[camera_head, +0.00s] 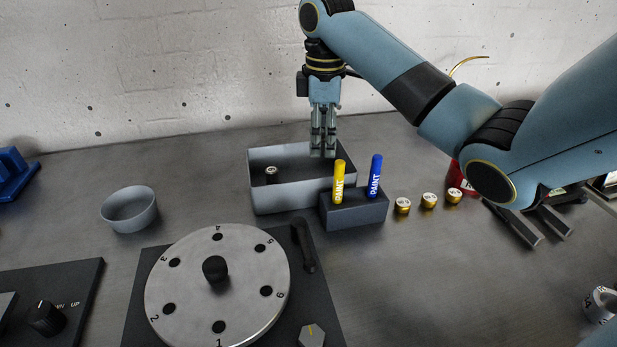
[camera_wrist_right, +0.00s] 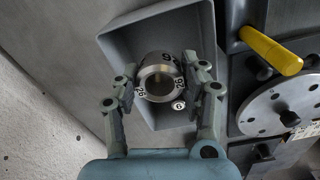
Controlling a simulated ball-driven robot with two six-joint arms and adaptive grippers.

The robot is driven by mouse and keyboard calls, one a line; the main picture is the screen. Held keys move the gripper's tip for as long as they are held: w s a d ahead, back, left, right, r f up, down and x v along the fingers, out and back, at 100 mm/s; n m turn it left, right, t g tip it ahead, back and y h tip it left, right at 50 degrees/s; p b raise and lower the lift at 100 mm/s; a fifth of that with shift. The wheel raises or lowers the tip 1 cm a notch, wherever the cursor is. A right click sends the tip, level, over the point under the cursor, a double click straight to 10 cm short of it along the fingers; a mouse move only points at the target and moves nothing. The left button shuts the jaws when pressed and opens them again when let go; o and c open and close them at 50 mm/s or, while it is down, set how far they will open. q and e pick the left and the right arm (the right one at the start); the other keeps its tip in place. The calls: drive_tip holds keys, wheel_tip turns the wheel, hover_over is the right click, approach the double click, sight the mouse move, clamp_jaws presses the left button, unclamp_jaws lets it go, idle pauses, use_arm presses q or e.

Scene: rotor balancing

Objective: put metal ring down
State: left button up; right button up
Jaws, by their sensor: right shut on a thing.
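In the wrist view a short metal ring (camera_wrist_right: 160,78) with dark numbers sits between the two fingers of my right gripper (camera_wrist_right: 160,84), which is shut on it. Behind it is the inside of a grey open bin (camera_wrist_right: 122,52). In the head view my right gripper (camera_head: 323,152) points down over the right part of the grey bin (camera_head: 283,197). The ring cannot be made out there. A small dark weight with a pale top (camera_head: 271,172) lies in the bin's left part and shows beside the ring in the wrist view (camera_wrist_right: 178,105). My left gripper is not in view.
A dark block (camera_head: 355,213) with yellow (camera_head: 338,182) and blue (camera_head: 375,176) paint markers stands before the bin. A numbered rotor disc (camera_head: 190,287) is nearer. Three brass weights (camera_head: 429,200) stand right; a grey bowl (camera_head: 129,209) stands left. Another ring (camera_head: 601,304) is at the right edge.

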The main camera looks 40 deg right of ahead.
wheel_tip(320, 180, down, 4)
drive_tip(key=shift+s+a+f, duration=0.1)
drive_tip(key=shift+s+a, duration=0.05)
drive_tip(key=shift+f+b, duration=0.35)
drive_tip(key=shift+f, duration=1.5)
drive_tip(key=shift+f, duration=0.15)
drive_tip(key=o, duration=1.2)
wheel_tip(320, 180, up, 12)
drive_tip(key=shift+f+p, duration=0.25)
drive_tip(key=shift+p, duration=0.8)
drive_tip(key=shift+r, duration=0.4)
